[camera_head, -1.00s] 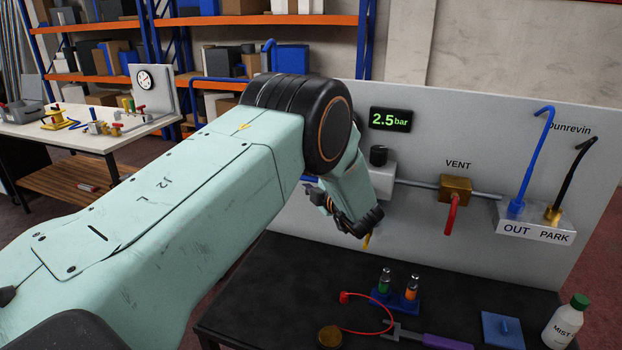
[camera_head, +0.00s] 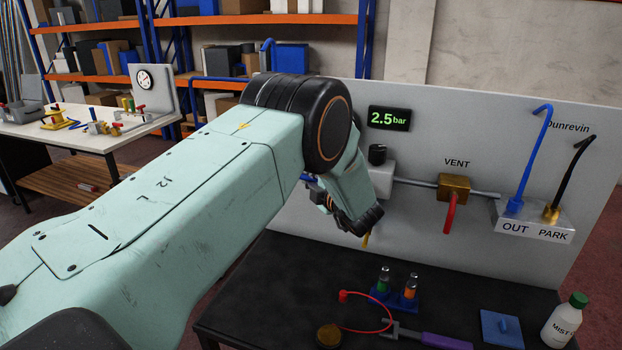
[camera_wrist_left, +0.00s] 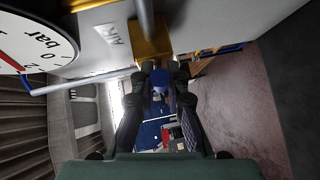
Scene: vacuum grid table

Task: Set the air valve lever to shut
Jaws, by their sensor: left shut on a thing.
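The air valve shows in the left wrist view as a brass body (camera_wrist_left: 152,46) beside a label reading AIR (camera_wrist_left: 115,37), with a grey pipe running into it. Its blue lever (camera_wrist_left: 161,84) sits between the fingers of my left gripper (camera_wrist_left: 161,76), which is shut on it. In the head view my left gripper (camera_head: 352,222) is low against the panel, partly hidden by my own wrist. The valve and lever are hidden there behind my arm. I cannot tell the lever's exact angle. My right gripper is not in view.
A display (camera_head: 389,118) reads 2.5 bar. The VENT valve (camera_head: 455,186) has a red lever hanging down. A blue and a black hose stand in the OUT/PARK block (camera_head: 535,222). Vials, a red cable and a bottle (camera_head: 563,322) lie or stand on the black table (camera_head: 270,290).

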